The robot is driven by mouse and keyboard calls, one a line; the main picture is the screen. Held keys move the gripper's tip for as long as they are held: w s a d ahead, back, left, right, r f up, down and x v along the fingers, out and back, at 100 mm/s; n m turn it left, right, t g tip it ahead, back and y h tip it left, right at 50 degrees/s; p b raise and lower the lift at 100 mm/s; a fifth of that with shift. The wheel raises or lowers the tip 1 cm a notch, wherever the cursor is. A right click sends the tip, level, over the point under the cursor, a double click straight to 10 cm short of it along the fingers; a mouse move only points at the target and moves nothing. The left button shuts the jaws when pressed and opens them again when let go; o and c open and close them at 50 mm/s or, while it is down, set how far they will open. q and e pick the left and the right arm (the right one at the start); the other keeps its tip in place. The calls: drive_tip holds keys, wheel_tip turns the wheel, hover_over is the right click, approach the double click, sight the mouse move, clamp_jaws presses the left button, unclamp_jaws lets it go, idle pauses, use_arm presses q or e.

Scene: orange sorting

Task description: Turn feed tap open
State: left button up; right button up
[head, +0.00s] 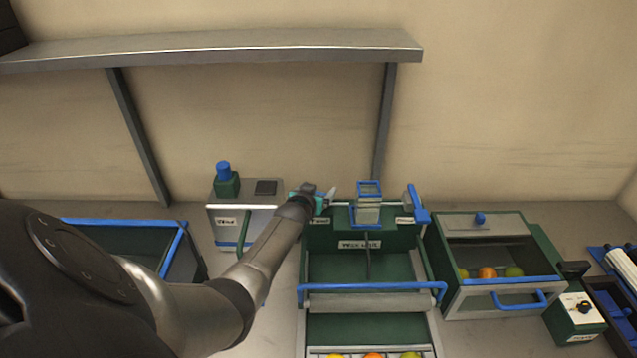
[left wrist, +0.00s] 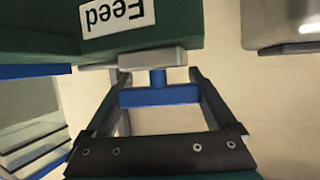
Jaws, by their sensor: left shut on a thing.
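The feed tap's blue handle (left wrist: 160,96) shows in the left wrist view as a T-shaped bar on a grey block (left wrist: 152,59), below a green housing with an upside-down "Feed" label (left wrist: 118,15). My left gripper (left wrist: 159,80) is shut on this handle, one dark finger at each end of the bar. In the head view my left gripper (head: 318,201) is at the upper left corner of the green sorting machine (head: 360,242), and it hides the feed tap there. My right gripper is in neither view.
A second blue lever (head: 417,206) is on the machine's upper right, beside a clear blue-rimmed hopper (head: 368,202). A bin with fruit (head: 497,297) is to the right. A metal shelf (head: 230,47) runs above.

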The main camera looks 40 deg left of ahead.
use_arm(q)
drive_tip(key=shift+n+y, duration=0.4)
drive_tip(key=shift+n+g+y, duration=0.4)
drive_tip(key=shift+y, duration=0.1)
drive_tip(key=shift+s+a+n+g+y, duration=0.1)
drive_tip(key=shift+a+n+g+y, duration=0.15)
drive_tip(key=shift+n+y, duration=0.35)
drive_tip(key=shift+s+a+r+n+g+y+b, duration=0.1)
drive_tip(key=shift+a+r+n+g+y+b, duration=0.05)
drive_tip(key=shift+n+g+y+b, duration=0.2)
drive_tip(key=o, duration=1.1)
drive_tip(key=shift+c, duration=0.2)
